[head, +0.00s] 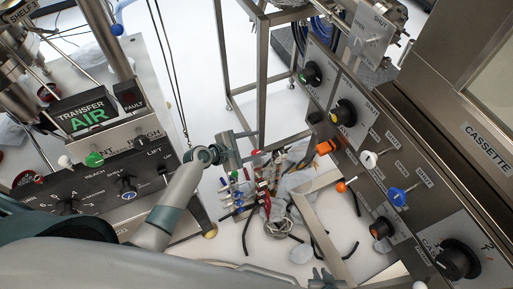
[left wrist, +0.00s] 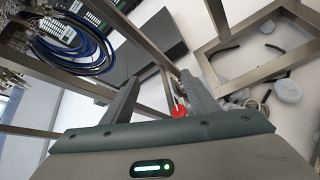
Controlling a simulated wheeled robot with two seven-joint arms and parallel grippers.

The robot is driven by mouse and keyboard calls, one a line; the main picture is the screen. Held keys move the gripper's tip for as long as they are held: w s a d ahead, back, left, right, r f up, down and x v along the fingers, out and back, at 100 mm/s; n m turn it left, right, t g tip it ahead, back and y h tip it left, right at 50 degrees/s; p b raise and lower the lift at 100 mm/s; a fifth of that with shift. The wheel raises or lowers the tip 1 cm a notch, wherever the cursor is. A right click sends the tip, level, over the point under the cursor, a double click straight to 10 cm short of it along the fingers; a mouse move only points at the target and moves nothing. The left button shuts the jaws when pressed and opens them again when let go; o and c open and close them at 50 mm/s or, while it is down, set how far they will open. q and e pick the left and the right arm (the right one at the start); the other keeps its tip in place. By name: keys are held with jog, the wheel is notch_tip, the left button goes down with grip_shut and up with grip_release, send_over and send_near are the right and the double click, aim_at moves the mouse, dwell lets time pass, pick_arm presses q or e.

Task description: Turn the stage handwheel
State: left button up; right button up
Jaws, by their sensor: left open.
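No thing in view is labelled as the stage handwheel, and I cannot tell which control it is. Round controls show on the right panel in the head view: a black knob with a yellow mark (head: 343,113), a black knob with a green mark (head: 311,74) and a large black knob (head: 458,260) at the lower right. My left gripper (head: 256,145) is open and empty, out over the floor between the two panels. In the left wrist view its fingers (left wrist: 160,88) stand apart, with a red piece (left wrist: 179,111) showing beyond them. My right gripper (head: 324,279) is partly cut off at the bottom edge.
The left panel (head: 95,180) carries knobs, levers and a lit "TRANSFER AIR" sign (head: 84,115). White and blue levers (head: 398,196) stick out from the right panel. A metal frame (head: 262,75) stands behind. Loose coloured parts and black hoses lie below my left gripper.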

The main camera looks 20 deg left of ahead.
pick_arm(q)
jog(key=shift+s+f+m+y, duration=0.15)
jog(key=shift+f, duration=0.45)
jog(key=shift+s+f+m+y, duration=0.15)
jog(key=shift+f, duration=0.45)
